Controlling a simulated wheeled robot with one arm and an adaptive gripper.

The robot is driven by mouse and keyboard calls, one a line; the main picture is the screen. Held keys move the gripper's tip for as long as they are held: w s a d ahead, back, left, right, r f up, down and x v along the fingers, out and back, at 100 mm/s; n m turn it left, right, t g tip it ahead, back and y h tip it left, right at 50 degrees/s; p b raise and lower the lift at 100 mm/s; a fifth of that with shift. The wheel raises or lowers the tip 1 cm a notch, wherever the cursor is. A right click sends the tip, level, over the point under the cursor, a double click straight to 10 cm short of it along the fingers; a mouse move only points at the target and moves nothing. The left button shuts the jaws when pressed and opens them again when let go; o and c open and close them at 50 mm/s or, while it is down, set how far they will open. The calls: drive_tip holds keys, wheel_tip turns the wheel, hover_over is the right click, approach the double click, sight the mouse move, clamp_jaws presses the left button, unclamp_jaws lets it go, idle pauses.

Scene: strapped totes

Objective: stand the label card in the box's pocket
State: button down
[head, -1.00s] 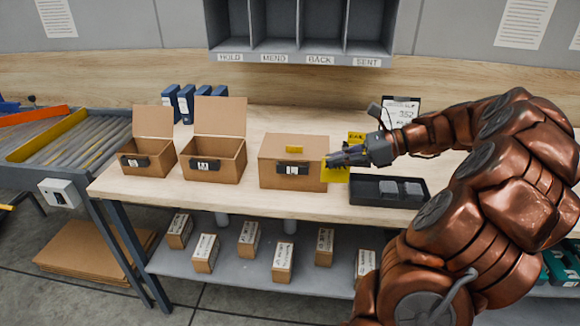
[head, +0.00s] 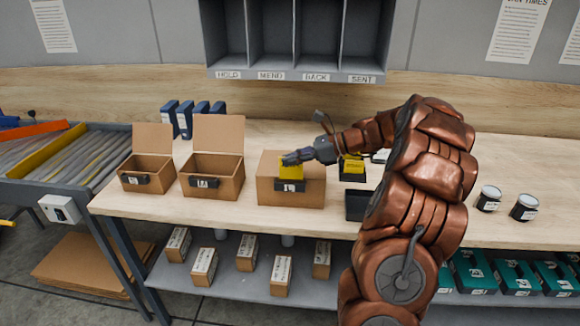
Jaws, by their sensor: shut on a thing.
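A yellow label card (head: 291,170) is held upright by my gripper (head: 290,158) at the front of the closed cardboard box (head: 314,192). My gripper is shut on the card's upper edge. The black pocket (head: 289,186) with a white label sits on the box's front face, just below the card. The card's lower edge meets the pocket's top in the picture; I cannot tell whether it is inside or in front of it.
Two open cardboard boxes (head: 147,180) (head: 212,185) stand to the left. A black tray (head: 356,205) is at the right, partly hidden by my arm. A yellow card stack (head: 353,166) stands behind it. Two dark jars (head: 488,199) (head: 525,208) stand on the bench's right.

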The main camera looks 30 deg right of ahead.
sight(290, 169)
drive_tip(key=shift+w+f+p, duration=0.2)
drive_tip(key=shift+f+p, duration=0.05)
drive_tip(key=shift+f, duration=0.65)
drive_tip(key=shift+w+f+p, duration=0.15)
drive_tip(key=shift+f+p, duration=0.1)
drive_tip(key=shift+f, duration=0.6)
drive_tip(key=c, duration=1.3)
unclamp_jaws()
drive_tip(key=shift+f, duration=0.15)
